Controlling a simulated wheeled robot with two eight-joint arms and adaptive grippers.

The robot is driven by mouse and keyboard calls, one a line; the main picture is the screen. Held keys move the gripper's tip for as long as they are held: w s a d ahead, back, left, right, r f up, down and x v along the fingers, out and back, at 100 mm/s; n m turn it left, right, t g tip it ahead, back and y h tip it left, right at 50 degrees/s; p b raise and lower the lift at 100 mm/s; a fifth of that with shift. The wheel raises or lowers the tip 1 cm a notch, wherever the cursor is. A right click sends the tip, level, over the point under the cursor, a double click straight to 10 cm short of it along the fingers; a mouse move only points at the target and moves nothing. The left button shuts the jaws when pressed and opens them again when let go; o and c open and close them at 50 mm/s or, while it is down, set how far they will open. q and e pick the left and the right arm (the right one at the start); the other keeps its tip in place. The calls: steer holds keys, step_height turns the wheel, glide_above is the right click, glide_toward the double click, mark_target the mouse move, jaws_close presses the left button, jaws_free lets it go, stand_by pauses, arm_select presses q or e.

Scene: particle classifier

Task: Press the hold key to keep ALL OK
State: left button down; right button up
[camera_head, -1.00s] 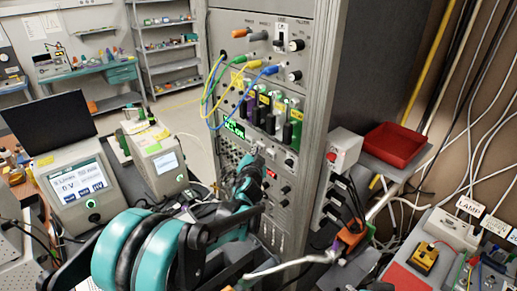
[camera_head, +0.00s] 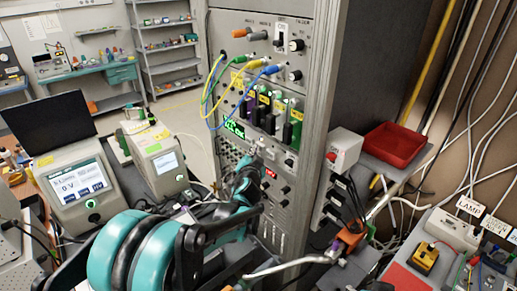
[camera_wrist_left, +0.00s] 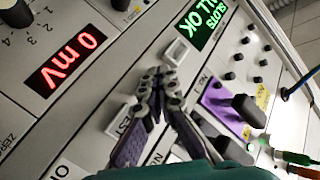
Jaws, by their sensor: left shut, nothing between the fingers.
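In the left wrist view, the green display (camera_wrist_left: 197,22) reads "SLOTS ALL OK" on the tilted grey panel. In the head view my left gripper (camera_head: 259,153) is at the rack front. My right gripper is not in view.
A second white key (camera_wrist_left: 122,118), marked "TEST", is partly behind my fingers. A red display (camera_wrist_left: 67,62) reads 0 mV. A black handle on a purple module (camera_wrist_left: 222,108) is close to the fingers. Blue and yellow cables (camera_head: 213,90) hang across the rack above.

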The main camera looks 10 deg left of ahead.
arm_select(q)
steer(key=shift+s+a, duration=0.45)
steer(key=shift+s, duration=0.15)
steer(key=s+a, duration=0.1)
steer(key=s, duration=0.1)
steer(key=s+a, duration=0.2)
stand_by(0.3)
stand_by(0.5)
steer(key=s+d+f+n+g+b, duration=0.1)
steer(key=s+f+n+g+b, duration=0.1)
steer(key=s+f, duration=0.4)
steer(key=s+d+f+n+g+h+b, duration=0.1)
steer(key=s+f+g+b, duration=0.3)
steer(key=s, duration=1.3)
steer(key=s+d+f+n+g+h+b, duration=0.1)
steer(key=s+f+n+g+b, duration=0.2)
steer(key=s+f, duration=0.5)
steer(key=s, duration=0.3)
steer(key=shift+s+d, duration=0.25)
steer(key=shift+s, duration=0.1)
steer(key=shift+f, duration=0.1)
